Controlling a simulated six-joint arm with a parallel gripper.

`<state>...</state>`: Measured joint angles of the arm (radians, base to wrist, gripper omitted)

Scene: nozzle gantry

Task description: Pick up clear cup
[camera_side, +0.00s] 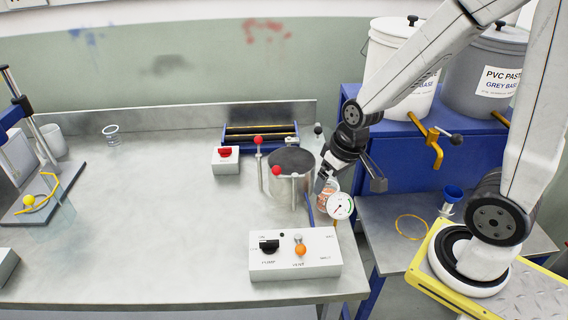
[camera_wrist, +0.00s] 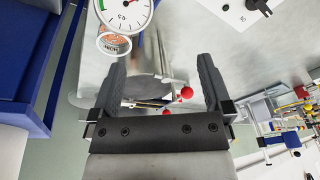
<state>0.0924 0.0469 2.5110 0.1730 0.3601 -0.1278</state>
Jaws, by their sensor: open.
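A small clear cup (camera_side: 111,134) stands upright at the back left of the metal bench, far from my gripper. Another small see-through cup (camera_side: 327,196) with orange-brown contents or marking is behind the pressure gauge, partly hidden by it and my gripper. This cup also shows in the wrist view (camera_wrist: 115,44), beyond the left finger. I cannot tell which one the task names. My gripper (camera_side: 324,180) points down just above the cup by the gauge. In the wrist view its two fingers (camera_wrist: 163,66) are wide apart with nothing held between them.
A round chamber (camera_side: 290,185) with a dark lid and red knobs stands left of my gripper. The gauge (camera_side: 341,206) and a pump control box (camera_side: 295,254) are in front. A blue-topped cup (camera_side: 452,195) is on the right table. The bench's left middle is clear.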

